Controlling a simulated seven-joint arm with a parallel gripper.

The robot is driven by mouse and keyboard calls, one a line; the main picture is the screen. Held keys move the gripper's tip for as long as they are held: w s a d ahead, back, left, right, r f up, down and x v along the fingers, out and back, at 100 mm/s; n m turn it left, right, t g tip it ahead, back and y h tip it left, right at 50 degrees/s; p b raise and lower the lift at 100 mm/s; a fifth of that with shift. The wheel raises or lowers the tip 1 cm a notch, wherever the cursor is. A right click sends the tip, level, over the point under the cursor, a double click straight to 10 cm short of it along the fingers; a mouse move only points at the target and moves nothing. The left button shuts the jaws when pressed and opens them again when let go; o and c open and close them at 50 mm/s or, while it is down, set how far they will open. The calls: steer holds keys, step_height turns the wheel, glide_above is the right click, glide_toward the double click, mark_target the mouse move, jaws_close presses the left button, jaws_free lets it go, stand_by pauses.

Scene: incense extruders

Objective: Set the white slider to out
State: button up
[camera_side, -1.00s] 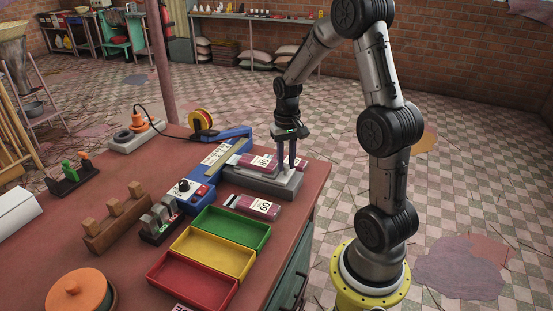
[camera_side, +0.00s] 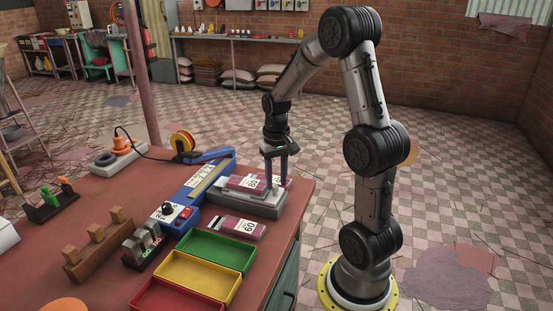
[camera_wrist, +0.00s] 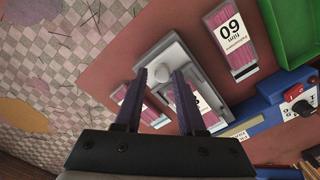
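A grey tray-like unit (camera_side: 238,205) sits near the right edge of the red table. A pale, off-white raised piece (camera_wrist: 166,72) shows on it in the wrist view; this may be the white slider, but I cannot tell for sure. My gripper (camera_side: 277,186) points down over the unit. In the wrist view my gripper (camera_wrist: 159,73) has its two purple fingers apart, with the pale piece beyond and near the right fingertip. I see nothing clamped between them. Whether the fingertips touch the unit is unclear.
Maroon packs (camera_side: 244,184) lie at the unit. Another pack (camera_side: 237,228) lies on the table in front. Green (camera_side: 250,252), yellow (camera_side: 233,283) and red trays stand nearby.

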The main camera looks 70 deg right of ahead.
step_height(320, 180, up, 13)
stand_by(0.3)
steer(key=shift+f, duration=0.15)
steer(key=s+a+r+n+t, duration=0.15)
steer(key=a+r+n, duration=0.35)
steer(key=a, duration=0.7)
steer(key=s+a+f+n+t, duration=0.4)
steer(key=s+a, duration=0.4)
steer(key=a, duration=0.1)
steer(key=shift+s, duration=0.35)
